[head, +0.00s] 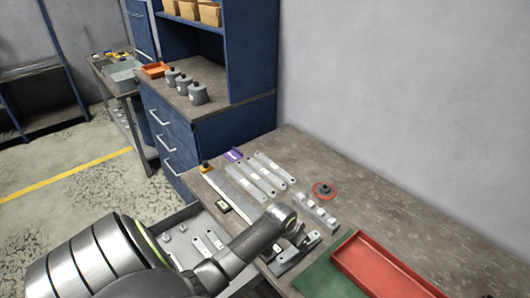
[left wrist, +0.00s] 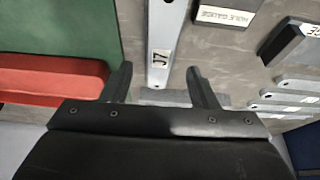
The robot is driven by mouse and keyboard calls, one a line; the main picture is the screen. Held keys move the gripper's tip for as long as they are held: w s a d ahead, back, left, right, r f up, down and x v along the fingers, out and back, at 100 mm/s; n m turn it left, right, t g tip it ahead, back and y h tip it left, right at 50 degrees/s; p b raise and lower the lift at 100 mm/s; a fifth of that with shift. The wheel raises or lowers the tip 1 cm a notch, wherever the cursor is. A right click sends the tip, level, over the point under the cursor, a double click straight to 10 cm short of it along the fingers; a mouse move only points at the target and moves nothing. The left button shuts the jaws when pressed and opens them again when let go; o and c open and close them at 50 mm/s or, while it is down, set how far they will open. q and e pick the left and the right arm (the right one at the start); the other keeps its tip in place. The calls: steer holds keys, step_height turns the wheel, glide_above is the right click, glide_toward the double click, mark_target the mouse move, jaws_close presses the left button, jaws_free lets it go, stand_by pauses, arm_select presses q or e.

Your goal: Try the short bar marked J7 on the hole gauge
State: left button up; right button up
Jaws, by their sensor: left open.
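In the left wrist view the short bar marked J7 (left wrist: 161,45) is a light grey flat bar with a round hole near its lower end. My left gripper (left wrist: 160,76) is open, with one finger on each side of this bar, not closed on it. A block labelled HOLE GAUGE (left wrist: 227,12) lies right of the bar at the top edge, partly cut off. In the head view my left gripper (head: 298,240) is low over the bench by the green mat and hides part of what lies under it; I cannot tell the J7 bar apart there. My right gripper is not in view.
A red tray (head: 345,249) and green mat (head: 322,281) lie right of the gripper. Several longer bars (head: 265,178), a block with pale pieces (head: 318,212) and a red ring with a dark knob (head: 324,189) lie beyond. The bench's far right is clear.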

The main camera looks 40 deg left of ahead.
arm_select(q)
steer(key=b+v, duration=0.1)
steer(key=v, duration=1.3)
steer(key=shift+r, duration=0.4)
